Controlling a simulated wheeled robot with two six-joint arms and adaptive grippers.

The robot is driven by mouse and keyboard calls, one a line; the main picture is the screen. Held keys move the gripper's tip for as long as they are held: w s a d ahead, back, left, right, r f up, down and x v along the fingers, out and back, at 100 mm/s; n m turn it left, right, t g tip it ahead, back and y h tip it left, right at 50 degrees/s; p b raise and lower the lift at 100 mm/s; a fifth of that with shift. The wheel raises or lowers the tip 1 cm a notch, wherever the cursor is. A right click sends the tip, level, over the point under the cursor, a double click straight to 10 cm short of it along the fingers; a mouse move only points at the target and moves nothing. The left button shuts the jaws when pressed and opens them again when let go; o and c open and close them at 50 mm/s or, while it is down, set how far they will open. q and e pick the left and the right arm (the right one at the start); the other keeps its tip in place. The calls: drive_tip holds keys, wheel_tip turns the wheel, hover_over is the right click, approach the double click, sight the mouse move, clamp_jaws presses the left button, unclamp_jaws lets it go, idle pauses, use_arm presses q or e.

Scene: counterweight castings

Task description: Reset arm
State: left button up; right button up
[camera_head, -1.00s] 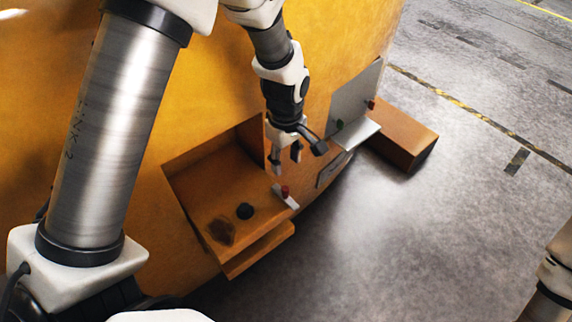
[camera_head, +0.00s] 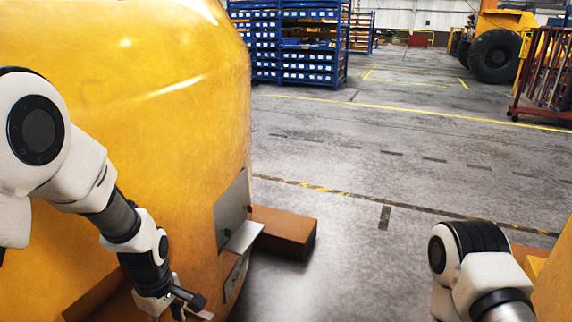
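A large yellow casting (camera_head: 150,60) fills the left of the head view. My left arm hangs in front of it.
A grey metal plate (camera_head: 231,209) and bracket (camera_head: 243,236) sit on the casting's side. A brown block (camera_head: 285,232) juts out beside them. Blue shelving (camera_head: 310,55) stands at the back, a red rack (camera_head: 546,75) at the far right. The middle floor is clear.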

use_arm(q)
drive_tip(key=s+a+f+m+g, duration=0.15)
drive_tip(key=s+f+m, duration=0.25)
drive_tip(key=s+f, duration=0.85)
drive_tip(key=s+f+m+g, duration=0.2)
drive_tip(key=s+f+m, duration=0.2)
drive_tip(key=s+f, duration=0.9)
drive_tip(key=r+m+t, duration=0.1)
drive_tip(key=w+r+m+t, duration=0.1)
drive_tip(key=m, duration=0.1)
drive_tip(key=r+m+t, duration=0.1)
drive_tip(key=m, duration=0.1)
drive_tip(key=shift+w+d+r+t, duration=0.1)
drive_tip(key=shift+w+r+t, duration=0.15)
drive_tip(key=shift+w+r, duration=0.1)
